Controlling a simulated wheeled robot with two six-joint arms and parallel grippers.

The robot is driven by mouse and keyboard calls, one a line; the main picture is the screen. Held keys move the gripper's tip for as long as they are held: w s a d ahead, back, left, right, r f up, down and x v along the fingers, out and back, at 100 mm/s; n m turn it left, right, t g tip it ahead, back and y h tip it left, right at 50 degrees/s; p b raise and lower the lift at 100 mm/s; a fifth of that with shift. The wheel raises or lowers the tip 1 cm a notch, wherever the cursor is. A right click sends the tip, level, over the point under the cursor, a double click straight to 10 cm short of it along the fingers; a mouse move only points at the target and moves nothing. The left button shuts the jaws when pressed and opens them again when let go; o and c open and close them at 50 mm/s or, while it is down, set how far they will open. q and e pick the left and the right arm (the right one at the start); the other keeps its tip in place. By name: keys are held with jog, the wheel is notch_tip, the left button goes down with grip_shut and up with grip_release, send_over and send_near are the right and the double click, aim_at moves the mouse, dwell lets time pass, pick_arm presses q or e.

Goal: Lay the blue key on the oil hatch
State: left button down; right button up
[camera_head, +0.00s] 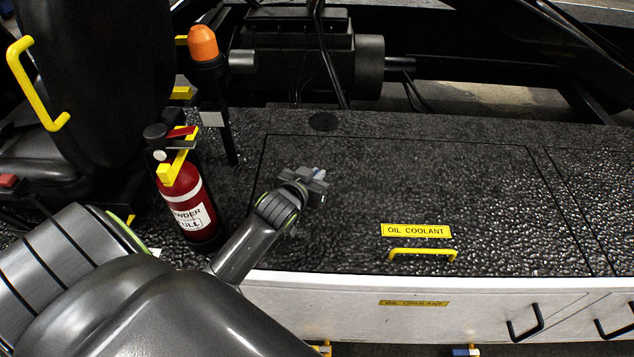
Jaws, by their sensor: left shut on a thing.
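The oil hatch (445,190) is a dark, textured panel with a thin outline. It carries a yellow "OIL COOLANT" label (415,231) and a yellow handle (423,253) near its front edge. My left gripper (315,183) is over the left part of the hatch. It is shut on a small bluish thing, the blue key (320,173), mostly hidden by the fingers. I cannot tell whether the key touches the hatch. My right gripper is not in view.
A red fire extinguisher (188,205) stands left of the hatch, close to my left arm. An orange beacon (203,43) on a post and a black seat (100,75) are behind it. The hatch's middle and right are clear. White drawers (365,322) with black handles are below.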

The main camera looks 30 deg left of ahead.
pick_arm(q)
notch_tip(320, 180, down, 2)
jog(key=shift+f, duration=0.35)
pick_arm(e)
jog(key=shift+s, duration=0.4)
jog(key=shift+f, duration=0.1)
pick_arm(q)
jog(key=shift+f, duration=0.2)
jog(key=c, duration=1.6)
grip_release()
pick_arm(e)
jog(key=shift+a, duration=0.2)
pick_arm(q)
jog(key=shift+o, duration=0.2)
jog(key=shift+r, duration=0.2)
jog(key=v, duration=1.1)
jog(key=shift+s+r, duration=0.25)
jog(key=shift+s, duration=0.2)
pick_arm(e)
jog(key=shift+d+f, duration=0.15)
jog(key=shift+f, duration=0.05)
